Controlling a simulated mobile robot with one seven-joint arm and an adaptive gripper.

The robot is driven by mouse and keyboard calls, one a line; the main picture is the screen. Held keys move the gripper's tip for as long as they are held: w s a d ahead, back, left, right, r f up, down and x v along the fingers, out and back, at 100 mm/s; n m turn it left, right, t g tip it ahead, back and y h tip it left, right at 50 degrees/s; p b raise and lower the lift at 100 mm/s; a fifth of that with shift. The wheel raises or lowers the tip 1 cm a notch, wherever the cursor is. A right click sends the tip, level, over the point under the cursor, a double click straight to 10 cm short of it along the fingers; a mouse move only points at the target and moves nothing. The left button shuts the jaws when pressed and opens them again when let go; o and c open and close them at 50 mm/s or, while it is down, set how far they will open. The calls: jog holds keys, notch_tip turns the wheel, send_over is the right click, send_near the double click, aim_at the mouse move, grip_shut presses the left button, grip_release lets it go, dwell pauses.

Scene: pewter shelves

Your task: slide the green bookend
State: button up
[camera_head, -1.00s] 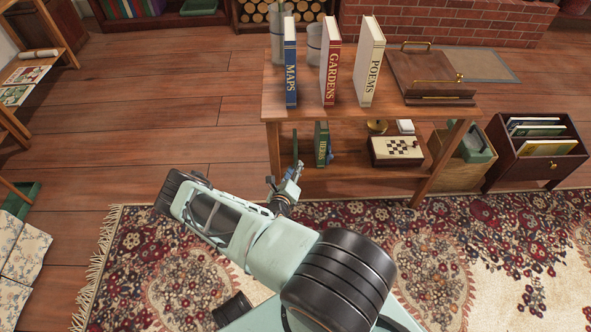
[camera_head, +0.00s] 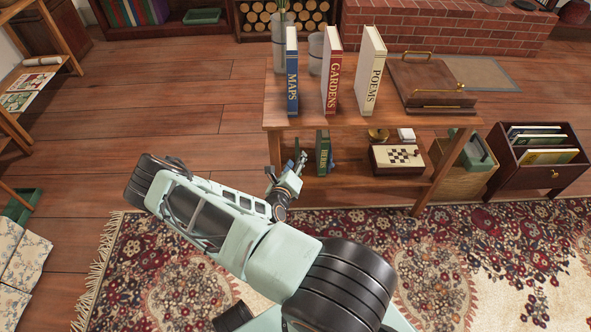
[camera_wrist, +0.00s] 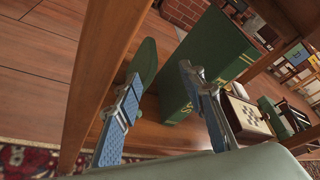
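The green bookend (camera_wrist: 147,62) shows in the wrist view as an upright, round-topped green plate on the lower shelf. It stands just past the tip of my gripper's left finger, which hides part of it. My gripper (camera_wrist: 164,88) is open, its two blue-padded fingers apart with nothing clamped between them. A green book (camera_wrist: 212,62) stands upright beyond the right finger. In the head view my gripper (camera_head: 298,164) reaches the lower shelf at its left end, just left of the green book (camera_head: 322,152). The bookend is mostly hidden there.
The wooden shelf's upper board (camera_head: 390,112) and left leg (camera_wrist: 100,75) are close to my gripper. A chess box (camera_head: 397,158) sits right of the book. Books labelled Maps (camera_head: 292,75), Gardens (camera_head: 331,75) and Poems (camera_head: 370,75) stand on top.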

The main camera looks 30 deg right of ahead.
jog(key=shift+r, duration=0.5)
